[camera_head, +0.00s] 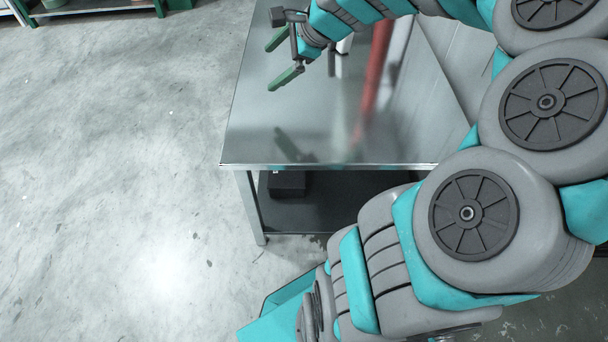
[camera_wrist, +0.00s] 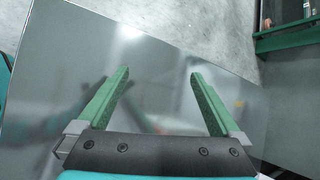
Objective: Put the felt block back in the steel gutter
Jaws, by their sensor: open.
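My gripper (camera_head: 283,59) is above the steel table (camera_head: 290,130) near its far left part, with its green fingers apart and nothing between them. In the wrist view the open fingers (camera_wrist: 160,85) point over the bare, shiny table top (camera_wrist: 155,50). I cannot make out the felt block in either view. I cannot make out the steel gutter either. My arm covers the right side of the head view.
A dark box (camera_head: 287,184) sits on the table's lower shelf. A green shelf unit (camera_head: 90,10) stands at the far left, and a green rack (camera_wrist: 285,38) shows at the upper right of the wrist view. The concrete floor (camera_head: 120,150) left of the table is clear.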

